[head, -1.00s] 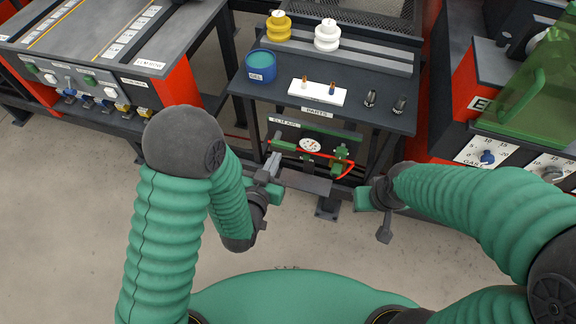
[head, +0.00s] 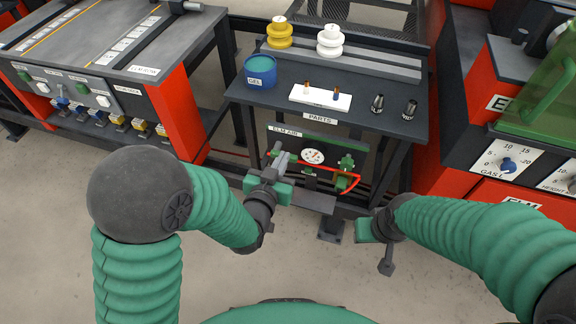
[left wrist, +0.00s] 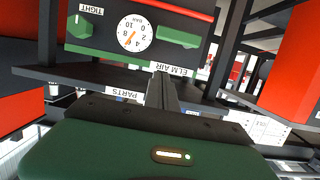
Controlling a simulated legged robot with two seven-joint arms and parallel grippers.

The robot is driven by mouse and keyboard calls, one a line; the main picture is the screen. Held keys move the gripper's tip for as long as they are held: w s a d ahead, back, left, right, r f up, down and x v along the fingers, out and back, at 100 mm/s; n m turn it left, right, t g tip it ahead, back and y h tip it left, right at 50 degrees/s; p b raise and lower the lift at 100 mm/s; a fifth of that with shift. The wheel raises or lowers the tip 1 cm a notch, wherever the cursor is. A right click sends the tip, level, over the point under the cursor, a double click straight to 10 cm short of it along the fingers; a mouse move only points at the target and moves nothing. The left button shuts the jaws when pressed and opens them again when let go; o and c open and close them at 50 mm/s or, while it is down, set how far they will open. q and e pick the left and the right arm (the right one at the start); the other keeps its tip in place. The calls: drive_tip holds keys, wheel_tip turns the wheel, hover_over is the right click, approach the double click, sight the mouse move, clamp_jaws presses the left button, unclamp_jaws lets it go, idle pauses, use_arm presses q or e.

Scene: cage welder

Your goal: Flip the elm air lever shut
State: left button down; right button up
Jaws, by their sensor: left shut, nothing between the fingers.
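The elm air panel (head: 318,142) hangs under the front of the parts table. It carries a white round gauge (head: 313,156), green valve parts (head: 346,163) on the right and a red curved line (head: 345,182). In the left wrist view the panel appears upside down, with the gauge (left wrist: 135,33), a TIGHT knob (left wrist: 83,26) and a green bar (left wrist: 178,38), possibly the lever. My left gripper (head: 281,160) is shut and empty in front of the panel's left part, hiding some of it. My right gripper (head: 364,230) is low and right of the panel; its fingers are unclear.
The parts table (head: 380,135) holds a blue gel tub (head: 260,72), a white block (head: 320,98), two dark nozzles and yellow and white spools. A red and black machine (head: 505,160) stands right, another bench (head: 90,75) left. A dark ledge (head: 315,202) juts below the panel.

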use_arm(q)
drive_tip(key=w+d+f+b, duration=0.1)
drive_tip(key=w+f+b, duration=0.1)
drive_tip(key=w+f, duration=0.2)
drive_tip(key=shift+w+d+f+b, duration=0.2)
drive_tip(key=shift+w+f+b, duration=0.15)
drive_tip(key=shift+f, duration=0.2)
